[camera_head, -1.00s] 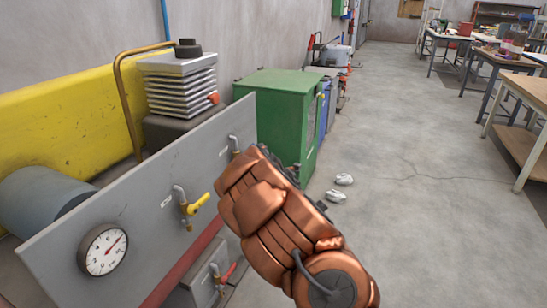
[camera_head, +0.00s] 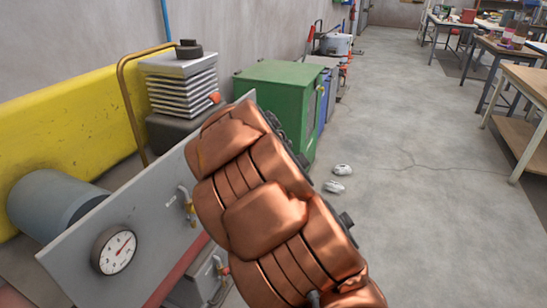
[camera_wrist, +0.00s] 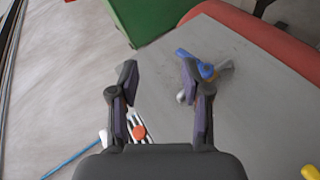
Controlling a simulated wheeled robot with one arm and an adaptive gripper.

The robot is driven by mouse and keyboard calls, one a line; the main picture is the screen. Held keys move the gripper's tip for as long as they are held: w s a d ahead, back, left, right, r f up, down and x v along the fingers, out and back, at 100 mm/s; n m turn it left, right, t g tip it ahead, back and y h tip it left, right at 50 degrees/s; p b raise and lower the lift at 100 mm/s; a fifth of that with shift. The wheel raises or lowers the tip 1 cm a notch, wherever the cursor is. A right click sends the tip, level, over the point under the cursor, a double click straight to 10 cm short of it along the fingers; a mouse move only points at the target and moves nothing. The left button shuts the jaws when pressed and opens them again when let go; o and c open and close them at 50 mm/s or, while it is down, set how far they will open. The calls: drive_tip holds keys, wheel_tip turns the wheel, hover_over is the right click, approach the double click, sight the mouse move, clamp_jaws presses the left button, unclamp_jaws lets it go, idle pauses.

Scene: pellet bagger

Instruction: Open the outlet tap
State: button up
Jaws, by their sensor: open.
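A grey panel (camera_head: 145,238) carries taps and a round gauge (camera_head: 113,250). In the wrist view, a tap with a blue handle (camera_wrist: 194,59) and metal body sits on the panel, beside and partly behind the right finger of my gripper (camera_wrist: 158,70). My gripper is open, with nothing between its fingers; I cannot tell whether it touches the tap. A yellow handle (camera_wrist: 311,172) shows at the lower right corner. In the head view, a metal tap (camera_head: 186,200) and a red-handled tap (camera_head: 221,268) show beside my arm, which hides the blue-handled tap and my gripper. I cannot read which tap is the outlet.
A green cabinet (camera_head: 280,95) stands beyond the panel. A finned block (camera_head: 180,85) and a yellow barrier (camera_head: 60,120) are behind it. Two white lumps (camera_head: 334,187) lie on the floor. The floor to the right is clear up to the workbenches (camera_head: 520,95).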

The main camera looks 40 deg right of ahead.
drive_tip(key=s+a+r+m+g+y+p, duration=0.2)
drive_tip(key=s+a+r+m+g+p, duration=0.1)
drive_tip(key=s+a, duration=0.5)
drive_tip(key=shift+s+a+m+g+p, duration=0.15)
drive_tip(key=shift+s+m+g+p, duration=0.35)
drive_tip(key=shift+s, duration=0.8)
